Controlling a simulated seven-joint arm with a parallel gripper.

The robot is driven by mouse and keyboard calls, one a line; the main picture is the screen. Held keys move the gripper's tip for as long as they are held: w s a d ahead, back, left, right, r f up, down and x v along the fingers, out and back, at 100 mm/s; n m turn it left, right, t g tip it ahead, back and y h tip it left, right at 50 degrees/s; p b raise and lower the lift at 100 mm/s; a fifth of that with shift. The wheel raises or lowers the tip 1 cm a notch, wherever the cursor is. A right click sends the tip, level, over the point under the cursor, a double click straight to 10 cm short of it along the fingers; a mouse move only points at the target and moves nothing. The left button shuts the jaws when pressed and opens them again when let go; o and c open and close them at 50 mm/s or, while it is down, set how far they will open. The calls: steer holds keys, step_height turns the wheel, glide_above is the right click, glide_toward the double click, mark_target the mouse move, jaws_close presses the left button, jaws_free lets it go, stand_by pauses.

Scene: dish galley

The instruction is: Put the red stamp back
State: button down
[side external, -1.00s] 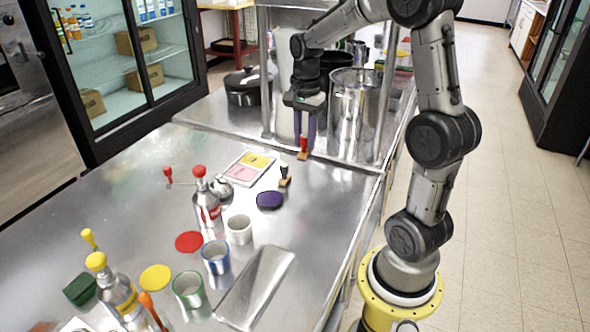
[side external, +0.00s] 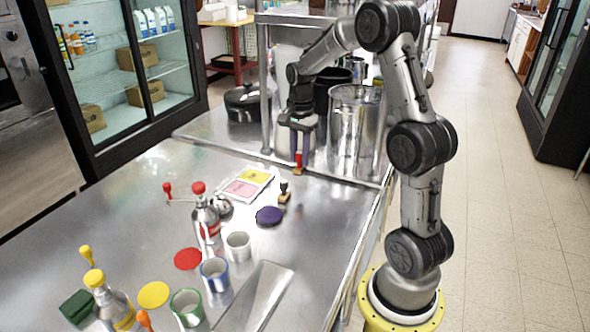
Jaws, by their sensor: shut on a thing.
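The red stamp (side external: 299,168), with a red handle and a wooden base, is held upright between the fingers of my gripper (side external: 297,156). My gripper points down and is shut on the stamp's handle. The stamp is at the back of the steel table, in front of the rack. I cannot tell whether its base touches the table. A black-handled stamp (side external: 284,190) stands nearer, slightly left. A white tray (side external: 230,197) with yellow and pink pads lies to the left of it. A purple round pad (side external: 269,216) and a red round pad (side external: 188,259) lie on the table.
A steel pot (side external: 354,125) stands just right of my gripper, and a rack post (side external: 265,100) is to its left. Bottles, coloured-rim cups (side external: 238,246) and a metal tray (side external: 258,295) fill the front. The table's left middle (side external: 120,205) is mostly clear.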

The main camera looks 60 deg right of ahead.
steer(key=f, duration=0.1)
steer(key=w+d+f, duration=0.1)
steer(key=w+f, duration=0.1)
steer(key=shift+w+d+f, duration=0.1)
steer(key=shift+d+f, duration=0.1)
steer(key=shift+d, duration=0.1)
steer(key=shift+f, duration=1.35)
steer(key=shift+f, duration=0.2)
steer(key=c, duration=0.7)
jaws_free()
steer(key=shift+o, duration=0.2)
steer(key=shift+r, duration=0.1)
